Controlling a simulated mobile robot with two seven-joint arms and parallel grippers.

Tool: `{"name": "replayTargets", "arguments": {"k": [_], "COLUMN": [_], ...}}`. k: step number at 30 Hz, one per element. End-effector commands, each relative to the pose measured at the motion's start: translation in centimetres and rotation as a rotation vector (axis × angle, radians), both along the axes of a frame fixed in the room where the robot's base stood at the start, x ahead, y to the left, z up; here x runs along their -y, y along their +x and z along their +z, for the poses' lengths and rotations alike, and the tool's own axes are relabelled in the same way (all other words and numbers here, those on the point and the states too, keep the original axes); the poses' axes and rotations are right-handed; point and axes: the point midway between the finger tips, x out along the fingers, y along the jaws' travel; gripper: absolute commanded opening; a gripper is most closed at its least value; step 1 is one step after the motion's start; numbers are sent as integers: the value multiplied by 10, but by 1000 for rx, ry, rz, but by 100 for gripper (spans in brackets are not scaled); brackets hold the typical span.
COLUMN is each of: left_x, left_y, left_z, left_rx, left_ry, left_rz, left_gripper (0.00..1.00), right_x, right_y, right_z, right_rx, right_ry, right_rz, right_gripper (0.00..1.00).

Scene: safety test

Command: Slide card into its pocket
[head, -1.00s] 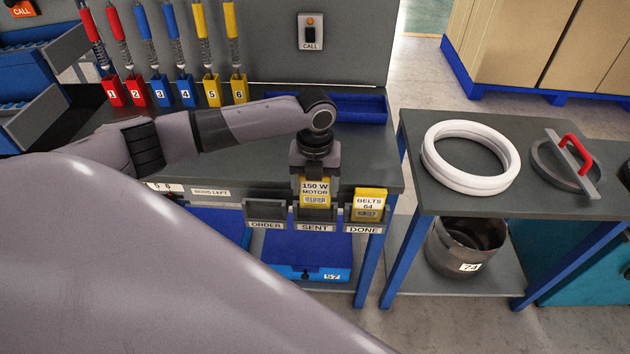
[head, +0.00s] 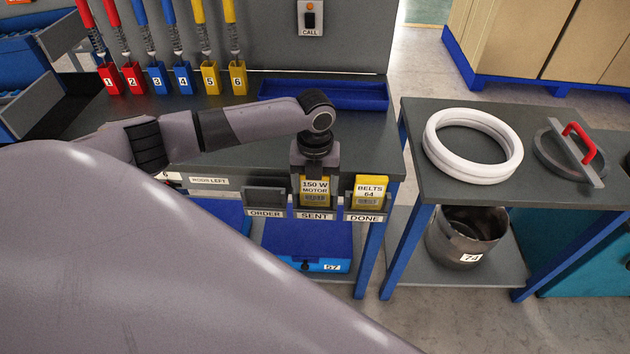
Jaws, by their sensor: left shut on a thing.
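A yellow card (head: 314,191) marked "150 W MOTOR" is upright at the middle pocket, labelled SENT (head: 315,215). My left gripper (head: 315,174) points down from above and is shut on the card's top. The card's lower edge is hidden behind the pocket's front, so it appears partly inside. To the left is the ORDER pocket (head: 265,201), with no card showing. To the right, a yellow card (head: 370,190) marked "BELTS 64" stands in the DONE pocket (head: 363,216). My right gripper is not in view.
The pockets hang on the front edge of a dark workbench (head: 240,165). A blue tray (head: 325,94) and numbered rod holders stand at its back. A side table (head: 430,190) at right carries white rings (head: 473,170) and a red-handled disc (head: 575,160).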

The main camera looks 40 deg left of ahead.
Motion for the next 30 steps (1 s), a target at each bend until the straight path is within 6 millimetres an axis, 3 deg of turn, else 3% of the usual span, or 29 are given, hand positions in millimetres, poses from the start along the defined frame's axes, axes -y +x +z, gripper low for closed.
{"name": "replayTargets", "arguments": {"k": [8, 9, 11, 20, 30], "left_x": [0, 0, 0, 0, 0], "left_y": [0, 0, 0, 0, 1], "left_z": [0, 0, 0, 4, 56], "left_rx": [0, 0, 0, 1, 3], "left_ry": [0, 0, 0, -1, -1], "left_rz": [0, 0, 0, 0, 0], "left_gripper": [45, 80, 100, 100, 100], "right_x": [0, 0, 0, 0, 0], "right_y": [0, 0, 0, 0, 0], "right_z": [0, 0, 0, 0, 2], "right_rx": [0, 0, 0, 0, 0], "right_ry": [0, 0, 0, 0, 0], "right_rz": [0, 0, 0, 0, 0], "right_gripper": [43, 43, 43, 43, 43]}}
